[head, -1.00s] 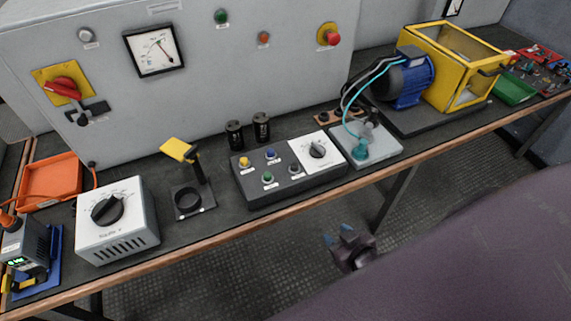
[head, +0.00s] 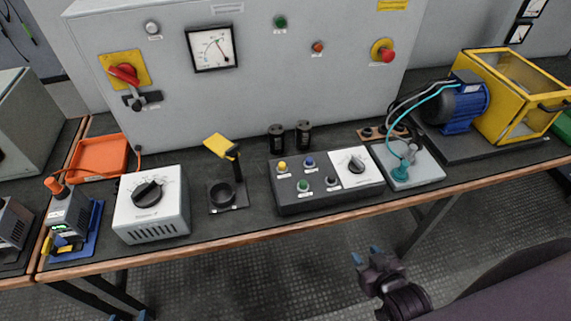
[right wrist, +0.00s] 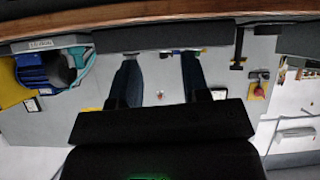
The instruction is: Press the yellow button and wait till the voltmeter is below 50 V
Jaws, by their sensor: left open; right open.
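The yellow button (head: 282,167) is at the back left of a dark control box (head: 300,207) on the bench. A square white dial meter (head: 212,48) is on the grey cabinet above; its needle is visible, but its scale is too small to read. My right gripper (head: 366,257) is open and empty in front of the bench, right of the control box and apart from it. Its spread fingers also show in the right wrist view (right wrist: 160,82). My left gripper (head: 130,317) is at the bottom edge, mostly cut off, with two separate blue tips in sight.
Blue, green and dark buttons and a white panel with a knob (head: 356,166) share the box. Two black cylinders (head: 290,138) stand behind it. A yellow-topped stand (head: 219,146) and white dial box (head: 152,206) are left, a blue motor (head: 459,107) right. Floor in front is clear.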

